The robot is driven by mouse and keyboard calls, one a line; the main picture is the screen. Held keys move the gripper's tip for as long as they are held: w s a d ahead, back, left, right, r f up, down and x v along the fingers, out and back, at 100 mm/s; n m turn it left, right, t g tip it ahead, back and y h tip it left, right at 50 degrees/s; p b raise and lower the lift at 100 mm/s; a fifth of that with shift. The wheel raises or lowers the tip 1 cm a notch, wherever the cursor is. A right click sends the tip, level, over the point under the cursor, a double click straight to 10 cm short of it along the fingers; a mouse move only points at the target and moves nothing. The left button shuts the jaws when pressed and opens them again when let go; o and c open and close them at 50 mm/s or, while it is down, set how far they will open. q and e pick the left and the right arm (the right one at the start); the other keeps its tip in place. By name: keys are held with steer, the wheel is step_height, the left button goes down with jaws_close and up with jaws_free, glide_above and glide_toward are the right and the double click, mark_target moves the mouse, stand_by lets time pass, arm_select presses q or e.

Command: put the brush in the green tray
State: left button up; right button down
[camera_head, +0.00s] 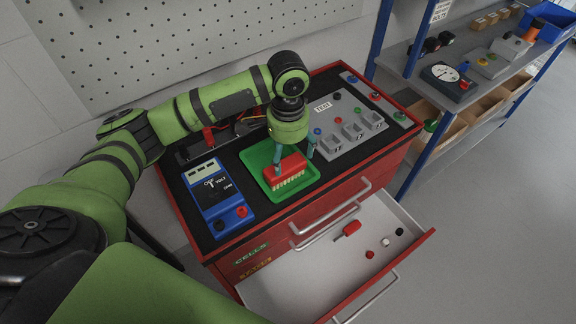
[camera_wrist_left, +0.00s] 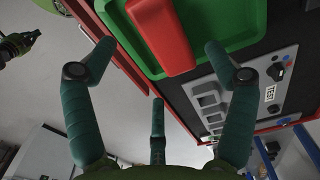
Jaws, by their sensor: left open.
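The brush (camera_head: 285,169) is a red block with a pale bristle edge. It lies in the green tray (camera_head: 253,157), which sits on the dark top of the red cabinet. My left gripper (camera_head: 295,157) is just above the brush, its fingers spread open. In the left wrist view the gripper (camera_wrist_left: 160,60) is open, the red brush (camera_wrist_left: 162,35) lies beyond the fingertips, and the green tray (camera_wrist_left: 232,25) is behind it. No finger clearly grips the brush. A dark green and black part at the upper left may be my right gripper (camera_wrist_left: 18,45); its jaws cannot be made out.
A blue meter (camera_head: 217,197) stands left of the tray, and a grey test panel (camera_head: 343,125) stands right. An open drawer (camera_head: 300,285) below holds a red-handled item (camera_head: 347,229) and small round pieces. A shelf (camera_head: 455,70) stands at the right.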

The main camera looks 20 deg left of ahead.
mark_target(288, 167)
arm_select(q)
step_height(288, 167, up, 6)
steer(key=shift+f+b, duration=0.25)
steer(key=shift+b, duration=0.05)
steer(key=shift+f, duration=0.1)
stand_by(0.3)
